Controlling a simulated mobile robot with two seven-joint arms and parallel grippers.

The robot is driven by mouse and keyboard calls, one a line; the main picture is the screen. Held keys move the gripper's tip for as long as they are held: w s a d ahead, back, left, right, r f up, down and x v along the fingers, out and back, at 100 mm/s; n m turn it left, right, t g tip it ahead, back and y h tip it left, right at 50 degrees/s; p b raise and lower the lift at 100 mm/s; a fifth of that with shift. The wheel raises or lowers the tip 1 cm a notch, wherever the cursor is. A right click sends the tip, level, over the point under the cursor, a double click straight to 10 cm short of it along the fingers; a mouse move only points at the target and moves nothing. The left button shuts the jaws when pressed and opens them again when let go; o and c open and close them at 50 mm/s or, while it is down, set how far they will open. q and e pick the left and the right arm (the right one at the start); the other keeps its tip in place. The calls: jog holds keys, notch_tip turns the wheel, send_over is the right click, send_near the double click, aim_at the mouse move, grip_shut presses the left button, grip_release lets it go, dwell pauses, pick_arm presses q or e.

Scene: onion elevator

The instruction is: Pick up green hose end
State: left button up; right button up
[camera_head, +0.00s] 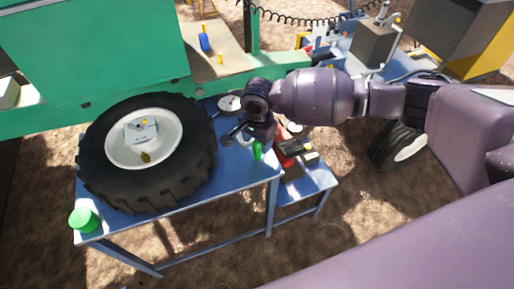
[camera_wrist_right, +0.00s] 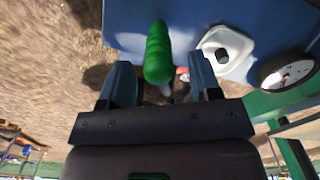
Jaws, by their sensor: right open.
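The green hose end (camera_head: 257,150) is at the right end of the blue table, just beneath my right gripper (camera_head: 246,138). In the right wrist view the green hose end (camera_wrist_right: 158,50) is a ribbed green piece with a pale tip. It lies between the two spread fingers of my right gripper (camera_wrist_right: 160,64), with a gap on each side. The right gripper is open and does not hold it. My left gripper is not in view.
A large black tyre (camera_head: 92,165) with a white rim lies on the blue table (camera_head: 190,207). A green cup-like item (camera_head: 83,220) stands at the table's front left corner. A round gauge (camera_head: 229,103) and a red-black box (camera_head: 290,150) are near my right gripper.

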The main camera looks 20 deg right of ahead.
notch_tip(320, 180, down, 3)
jog(key=shift+s+f+b, duration=0.1)
jog(key=shift+b, duration=0.25)
jog(key=shift+f, duration=0.15)
jog(key=shift+c, duration=0.6)
jog(key=c, duration=0.7)
jog(key=shift+c, duration=1.1)
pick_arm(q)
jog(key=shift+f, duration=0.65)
pick_arm(e)
jog(key=shift+r, duration=0.2)
